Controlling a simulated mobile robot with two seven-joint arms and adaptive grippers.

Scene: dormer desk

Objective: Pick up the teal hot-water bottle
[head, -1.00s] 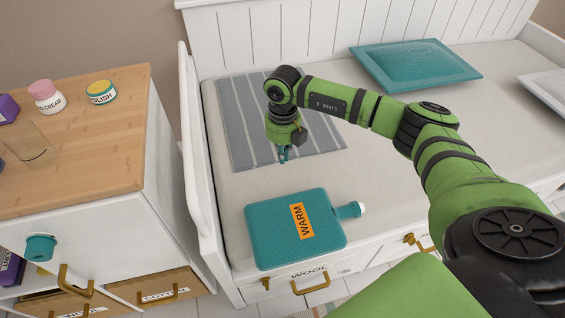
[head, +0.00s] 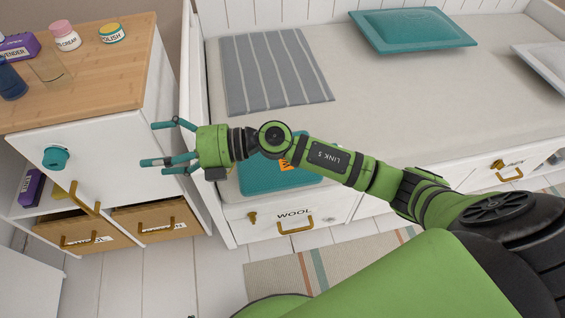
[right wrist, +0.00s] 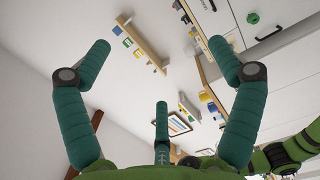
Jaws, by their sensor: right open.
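The teal hot-water bottle (head: 256,178) lies flat on the front edge of the white daybed in the head view. My right forearm passes in front of it and hides much of it, including most of its orange label and its neck. My right gripper (head: 158,148) is left of the bottle, in front of the white cabinet, with its teal fingers spread and pointing left. In the right wrist view the gripper (right wrist: 160,62) is open with nothing between its fingers, and the bottle is not visible. My left gripper is not in view.
The wood-topped cabinet (head: 98,90) at left carries jars, a glass and a purple box; a teal knob (head: 56,158) is on its front. A striped mat (head: 274,72) and teal cushion (head: 412,28) lie on the daybed (head: 375,110). Its middle is clear.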

